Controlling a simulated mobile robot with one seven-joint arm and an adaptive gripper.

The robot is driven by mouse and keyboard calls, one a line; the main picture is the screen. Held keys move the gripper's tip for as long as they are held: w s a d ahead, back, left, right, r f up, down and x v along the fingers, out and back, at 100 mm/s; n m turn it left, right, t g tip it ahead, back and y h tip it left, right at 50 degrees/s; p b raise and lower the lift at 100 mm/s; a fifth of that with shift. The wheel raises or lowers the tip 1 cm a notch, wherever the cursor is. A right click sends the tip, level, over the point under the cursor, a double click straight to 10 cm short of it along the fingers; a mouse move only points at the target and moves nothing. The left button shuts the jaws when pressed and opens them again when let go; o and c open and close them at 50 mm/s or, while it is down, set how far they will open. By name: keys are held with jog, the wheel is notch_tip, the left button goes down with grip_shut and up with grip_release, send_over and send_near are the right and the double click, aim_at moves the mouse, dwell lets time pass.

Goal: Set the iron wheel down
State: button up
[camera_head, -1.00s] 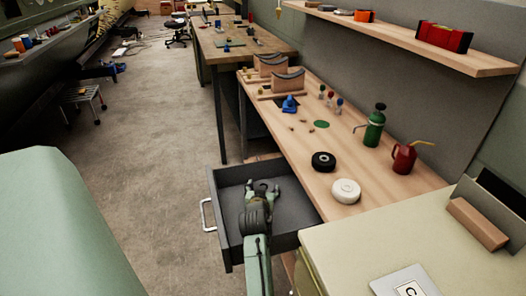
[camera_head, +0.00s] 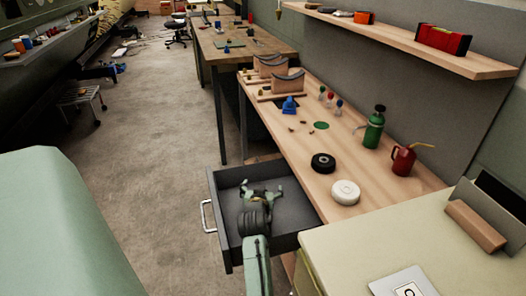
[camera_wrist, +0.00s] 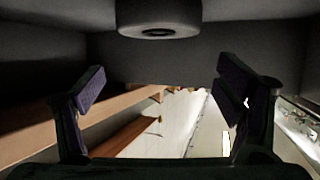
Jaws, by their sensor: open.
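My gripper (camera_head: 262,188) is over the open drawer (camera_head: 296,241) of the bench, its fingers spread wide. In the wrist view, a dark grey round wheel (camera_wrist: 158,17) with a hole shows at the top centre, inside the dark drawer. It looks like the iron wheel and lies against the drawer's floor, with the view seemingly inverted. The open fingers of my gripper (camera_wrist: 161,68) stand left and right below it in the picture, apart from it. In the head view this wheel cannot be made out; my gripper and wrist cover that part of the drawer.
On the bench top (camera_head: 290,150) lie a black wheel (camera_head: 322,162) and a white wheel (camera_head: 345,192). Behind them stand a green can (camera_head: 374,130) and a red oil can (camera_head: 403,160). A cream cabinet (camera_head: 380,245) stands at right. The floor left of the drawer is clear.

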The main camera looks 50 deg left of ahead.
jog(key=shift+b+v, duration=0.6)
jog(key=shift+v, duration=2.55)
